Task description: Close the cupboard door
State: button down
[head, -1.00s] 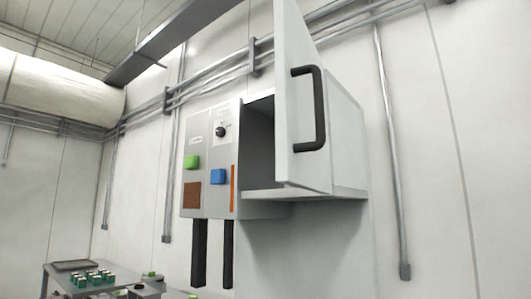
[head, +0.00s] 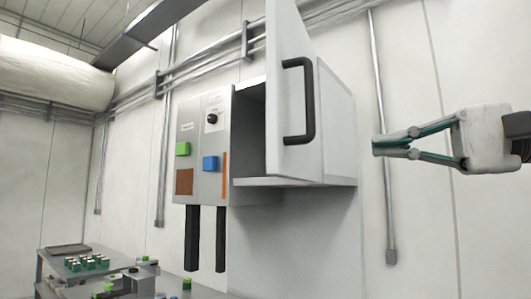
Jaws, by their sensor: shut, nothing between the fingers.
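The cupboard (head: 337,125) is a grey-white box on the wall, and its dark interior (head: 249,130) shows at the left of the door. The cupboard door (head: 283,60) stands open, swung out toward me, with a black bar handle (head: 309,103) on its face. My gripper (head: 375,147) is at the right, pointing left, with its fingertips together and nothing between them. In the picture it is to the right of the handle and of the cupboard's side, apart from both. How far it is from the door in depth I cannot tell.
A low table (head: 52,268) with small green-topped items stands at lower left. Pipes (head: 383,130) run along the wall. Space around my gripper looks clear.

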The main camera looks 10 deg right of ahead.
aim_at(280, 154)
jog(key=p+x, duration=0.2)
jog(key=x, duration=1.1)
jog(key=shift+a, duration=0.2)
